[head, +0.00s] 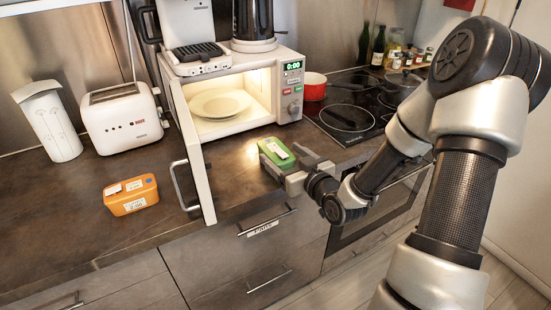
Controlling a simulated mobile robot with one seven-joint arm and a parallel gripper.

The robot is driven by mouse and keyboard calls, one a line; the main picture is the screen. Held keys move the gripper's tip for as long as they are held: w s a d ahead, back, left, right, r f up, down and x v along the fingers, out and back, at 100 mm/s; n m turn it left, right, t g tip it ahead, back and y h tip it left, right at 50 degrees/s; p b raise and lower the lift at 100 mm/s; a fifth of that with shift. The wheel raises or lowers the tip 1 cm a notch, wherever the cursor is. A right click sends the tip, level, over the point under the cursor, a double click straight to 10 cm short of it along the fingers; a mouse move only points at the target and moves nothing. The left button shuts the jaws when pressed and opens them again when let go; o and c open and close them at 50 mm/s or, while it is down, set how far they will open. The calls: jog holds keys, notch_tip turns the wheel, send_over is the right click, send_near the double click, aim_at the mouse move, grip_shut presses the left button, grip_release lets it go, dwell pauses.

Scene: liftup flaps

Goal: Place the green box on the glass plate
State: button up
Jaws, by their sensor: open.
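The green box (269,149) with a white label on its lid lies on the dark counter in front of the microwave's right side. My gripper (281,155) is open at the box's near right side, its two fingers pointing toward it. The fingers partly overlap the box's near edge, and I cannot tell whether they touch it. A round pale plate (220,104) sits inside the lit, open microwave (258,118).
The microwave door (192,150) swings out toward me, left of the green box. An orange box (131,195) lies on the counter left of the door. A toaster (124,117) and white canister (49,125) stand behind it. A red pot (314,87) is on the stove at right.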

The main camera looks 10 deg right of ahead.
aim_at(276, 149)
jog(key=x, duration=0.5)
jog(key=shift+d+f, duration=0.1)
jog(key=shift+f, duration=0.25)
jog(key=shift+r, duration=0.1)
jog(key=c, duration=1.5)
